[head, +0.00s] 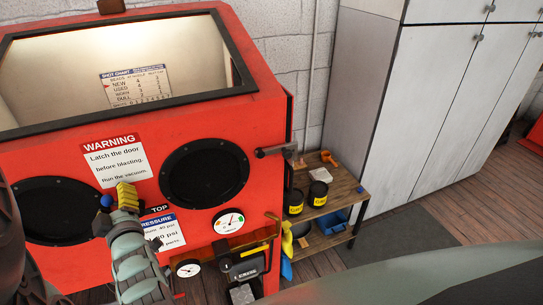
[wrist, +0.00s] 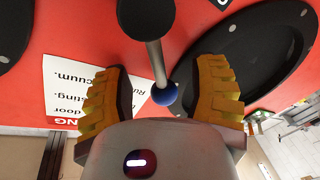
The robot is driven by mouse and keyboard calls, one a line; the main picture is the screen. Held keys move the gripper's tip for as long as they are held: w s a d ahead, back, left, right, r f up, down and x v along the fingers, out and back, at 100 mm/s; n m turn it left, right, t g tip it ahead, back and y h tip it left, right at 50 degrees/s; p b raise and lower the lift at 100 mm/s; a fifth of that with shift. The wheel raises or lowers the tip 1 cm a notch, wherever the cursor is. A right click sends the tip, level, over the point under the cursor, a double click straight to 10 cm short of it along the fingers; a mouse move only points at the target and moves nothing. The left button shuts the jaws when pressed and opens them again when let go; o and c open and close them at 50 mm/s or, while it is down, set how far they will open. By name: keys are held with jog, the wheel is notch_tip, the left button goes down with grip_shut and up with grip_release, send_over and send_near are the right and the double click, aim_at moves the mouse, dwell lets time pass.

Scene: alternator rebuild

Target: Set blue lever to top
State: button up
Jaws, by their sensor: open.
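The blue lever shows in the head view as a blue ball knob (head: 106,201) on the red cabinet's front, just left of my gripper (head: 127,196). In the wrist view its grey shaft leads to the blue knob (wrist: 165,94), which lies between the two yellow ribbed fingers of my gripper (wrist: 161,82). The fingers are open, with a visible gap on both sides of the knob. A black "TOP" label (head: 159,209) sits right of my gripper in the head view. My arm hides much of the lever there.
The red blasting cabinet (head: 262,100) fills the left, with round black glove ports (head: 205,174), a warning sign (head: 114,160) and a pressure gauge (head: 228,222). A wooden shelf (head: 335,185) stands further right.

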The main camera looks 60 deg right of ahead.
jog(key=shift+w, duration=0.15)
jog(key=c, duration=0.9)
grip_shut()
jog(key=shift+r, duration=0.1)
